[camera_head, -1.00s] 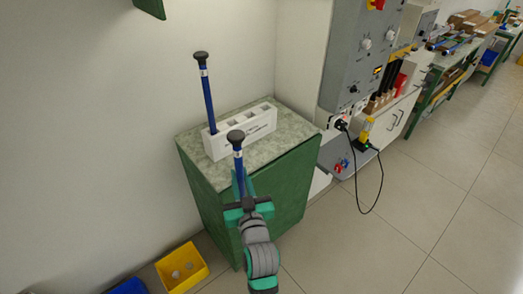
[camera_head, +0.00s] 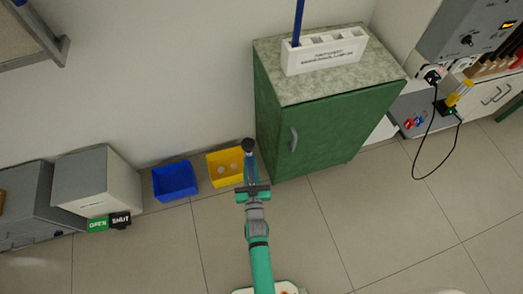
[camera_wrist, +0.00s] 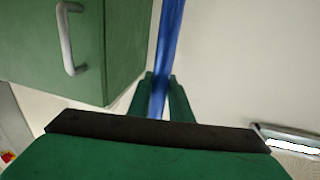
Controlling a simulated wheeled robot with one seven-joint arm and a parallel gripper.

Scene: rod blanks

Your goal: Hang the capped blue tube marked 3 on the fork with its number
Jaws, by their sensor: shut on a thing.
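My gripper (camera_head: 252,186) is shut on a blue tube (camera_head: 251,168) with a dark cap (camera_head: 248,145). The tube stands up from the jaws, left of the green cabinet and in front of the yellow bin. In the wrist view the blue shaft (camera_wrist: 170,40) runs up between the green fingers (camera_wrist: 163,95); its cap is out of frame there. No number can be read on it. A second blue tube (camera_head: 298,22) stands in the white slotted block (camera_head: 325,53), its top cut off by the frame. I cannot see a numbered fork in these views.
The green cabinet (camera_head: 325,130) has a handle on its front. A yellow bin (camera_head: 225,167), a blue bin (camera_head: 175,181) and grey boxes (camera_head: 103,182) line the wall. A grey-edged panel (camera_head: 35,40) is at top left. The tiled floor at right is mostly clear.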

